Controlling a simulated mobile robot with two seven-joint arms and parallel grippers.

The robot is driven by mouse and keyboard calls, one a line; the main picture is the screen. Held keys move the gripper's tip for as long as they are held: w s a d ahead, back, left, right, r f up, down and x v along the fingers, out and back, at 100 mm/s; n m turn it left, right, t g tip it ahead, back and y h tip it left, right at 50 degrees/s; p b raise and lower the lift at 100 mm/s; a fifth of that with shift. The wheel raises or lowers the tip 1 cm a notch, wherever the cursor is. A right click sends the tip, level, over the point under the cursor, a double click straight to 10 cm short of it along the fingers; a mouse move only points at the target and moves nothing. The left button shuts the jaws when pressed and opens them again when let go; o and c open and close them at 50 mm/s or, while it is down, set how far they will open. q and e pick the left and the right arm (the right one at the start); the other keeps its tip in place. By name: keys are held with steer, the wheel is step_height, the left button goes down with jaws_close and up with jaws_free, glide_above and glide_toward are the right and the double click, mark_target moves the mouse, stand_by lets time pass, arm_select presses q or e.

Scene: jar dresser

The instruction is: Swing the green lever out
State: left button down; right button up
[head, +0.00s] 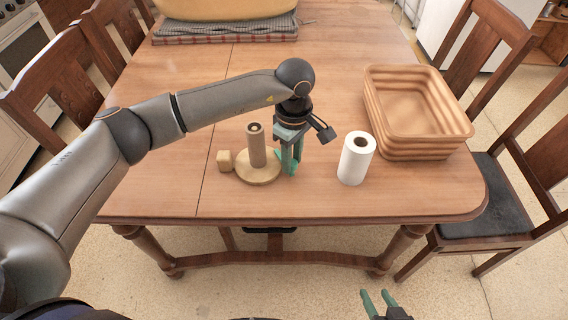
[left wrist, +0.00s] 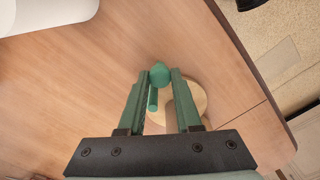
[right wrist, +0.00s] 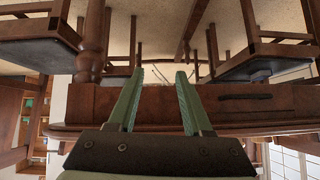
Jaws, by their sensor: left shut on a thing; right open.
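The green lever shows in the left wrist view as a rod with a round knob (left wrist: 159,76). It sits beside the upright wooden post (head: 256,146) on a round wooden base (head: 258,178). My left gripper (head: 289,168) points down at the right side of the base. Its fingers are shut on the lever's knob, one on each side. In the head view the fingers largely hide the lever. My right gripper (head: 376,297) is open and empty, in front of the table and well away from the lever.
A white paper roll (head: 356,160) stands right of my left gripper. A ribbed tan basket (head: 418,145) is behind it, to the right. A small wooden block (head: 225,160) sits left of the base. The table (head: 160,150) is clear further left.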

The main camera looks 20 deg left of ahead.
arm_select(q)
steer(key=shift+w+d+f+n+b, duration=0.15)
steer(key=shift+w+d+n+b, duration=0.4)
steer(key=shift+n, duration=0.45)
steer(key=shift+w+d+n+b, duration=0.35)
steer(key=shift+w+n+b, duration=0.25)
steer(key=shift+n, duration=0.6)
steer(key=shift+w+d+n, duration=0.25)
steer(key=shift+w+n, duration=0.4)
steer(key=shift+n, duration=0.25)
steer(key=shift+w+n+b, duration=0.3)
steer(key=shift+n, duration=0.1)
arm_select(e)
steer(key=shift+w+a+f, duration=0.1)
steer(key=shift+a+f, duration=0.15)
steer(key=shift+f, duration=0.3)
steer(key=shift+w+a+f, duration=0.1)
steer(key=shift+a+f, duration=0.1)
steer(key=shift+f, duration=0.3)
arm_select(q)
steer(key=shift+w, duration=0.1)
arm_select(e)
steer(key=shift+s, duration=0.2)
arm_select(q)
steer(key=c, duration=0.6)
jaws_free()
arm_select(e)
steer(key=shift+w+d+f, duration=0.1)
steer(key=shift+w, duration=0.05)
